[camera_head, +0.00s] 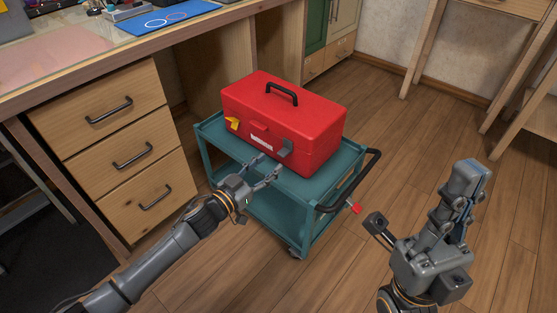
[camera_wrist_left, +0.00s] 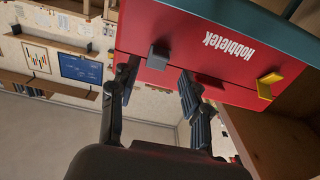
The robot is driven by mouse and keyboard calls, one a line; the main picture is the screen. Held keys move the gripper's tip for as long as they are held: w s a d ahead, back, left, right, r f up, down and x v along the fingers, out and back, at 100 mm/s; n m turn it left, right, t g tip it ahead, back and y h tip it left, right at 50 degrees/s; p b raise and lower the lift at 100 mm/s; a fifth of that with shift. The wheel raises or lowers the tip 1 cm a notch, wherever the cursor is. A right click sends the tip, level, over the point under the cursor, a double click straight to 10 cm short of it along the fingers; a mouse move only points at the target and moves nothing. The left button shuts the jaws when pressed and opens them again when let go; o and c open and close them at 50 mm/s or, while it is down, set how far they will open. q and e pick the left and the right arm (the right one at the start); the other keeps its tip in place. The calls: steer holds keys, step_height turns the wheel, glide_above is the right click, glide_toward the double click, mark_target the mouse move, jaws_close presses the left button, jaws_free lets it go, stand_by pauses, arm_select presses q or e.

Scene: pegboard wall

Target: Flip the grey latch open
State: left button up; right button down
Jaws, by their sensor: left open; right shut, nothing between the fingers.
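A red toolbox (camera_head: 292,105) with a black top handle sits on a teal cart, its lid down. The grey latch (camera_head: 286,149) is on the right part of its front face; it also shows in the left wrist view (camera_wrist_left: 158,57). A yellow latch (camera_head: 232,124) is on the left part of the same face and sticks outward. My left gripper (camera_head: 269,167) is open in front of the toolbox, just short of the grey latch, which lies between its fingers' lines in the left wrist view; I see no contact. My right gripper (camera_head: 470,178) is shut and empty, away to the right.
The teal cart (camera_head: 215,140) has a dark handle at its right end with a red-tipped part beside it. A wooden desk with drawers (camera_head: 120,150) stands close on the left. The wooden floor (camera_head: 420,130) on the right is clear.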

mark_target(280, 156)
arm_select(q)
steer(key=shift+b+x, duration=0.7)
steer(key=shift+x, duration=2)
jaws_close()
